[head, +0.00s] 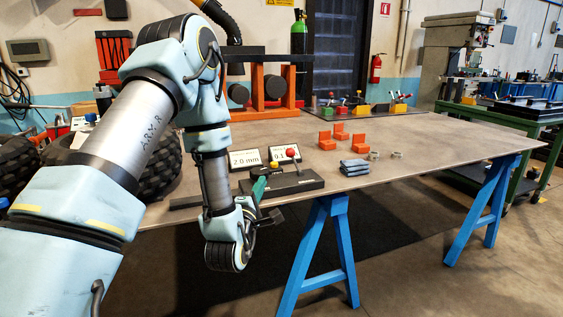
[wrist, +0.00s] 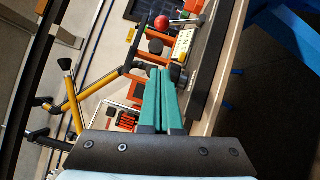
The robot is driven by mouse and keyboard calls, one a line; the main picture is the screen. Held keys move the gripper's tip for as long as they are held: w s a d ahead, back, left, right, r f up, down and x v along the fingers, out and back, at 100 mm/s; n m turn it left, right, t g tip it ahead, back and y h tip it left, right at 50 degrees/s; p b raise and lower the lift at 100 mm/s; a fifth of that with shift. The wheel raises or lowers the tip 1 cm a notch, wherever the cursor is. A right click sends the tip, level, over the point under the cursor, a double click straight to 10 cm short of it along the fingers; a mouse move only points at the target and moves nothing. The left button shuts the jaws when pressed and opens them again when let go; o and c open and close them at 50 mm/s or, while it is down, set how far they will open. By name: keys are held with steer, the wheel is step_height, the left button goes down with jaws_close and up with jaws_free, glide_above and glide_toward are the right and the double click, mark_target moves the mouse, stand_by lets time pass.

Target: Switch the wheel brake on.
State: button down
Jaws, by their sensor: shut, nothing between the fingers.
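A long black block (head: 300,184) lies at the table's near edge, with a red ball knob (head: 292,153) on a lever rising from it. The red knob also shows in the wrist view (wrist: 162,22), beside a pale label plate (wrist: 183,43) whose text I cannot read fully. A dark round knob (wrist: 179,74) is just right of my fingertips there. I cannot tell for sure which part is the wheel brake or its setting. My gripper (head: 261,186) has green fingers, also seen in the wrist view (wrist: 160,72); they are together and empty, close to the block's left end.
Two white display cards (head: 245,160) stand behind the block. Orange brackets (head: 341,132), a stack of blue-grey cloths (head: 354,167) and small rings lie to the right. Large tyres (head: 157,170) are at the left. The table's (head: 430,140) right part is clear.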

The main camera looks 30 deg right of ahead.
mark_target(295, 162)
steer(key=p+x, duration=0.3)
steer(key=x, duration=0.7)
steer(key=shift+s+r, duration=0.1)
steer(key=shift+d+r+p, duration=0.15)
steer(key=shift+d+p, duration=0.05)
steer(key=shift+d, duration=0.4)
steer(key=shift+d+r+p, duration=0.15)
steer(key=shift+d+p, duration=0.05)
steer(key=shift+d, duration=0.4)
steer(key=shift+w+d, duration=0.2)
steer(key=shift+d, duration=0.5)
steer(key=shift+r, duration=0.15)
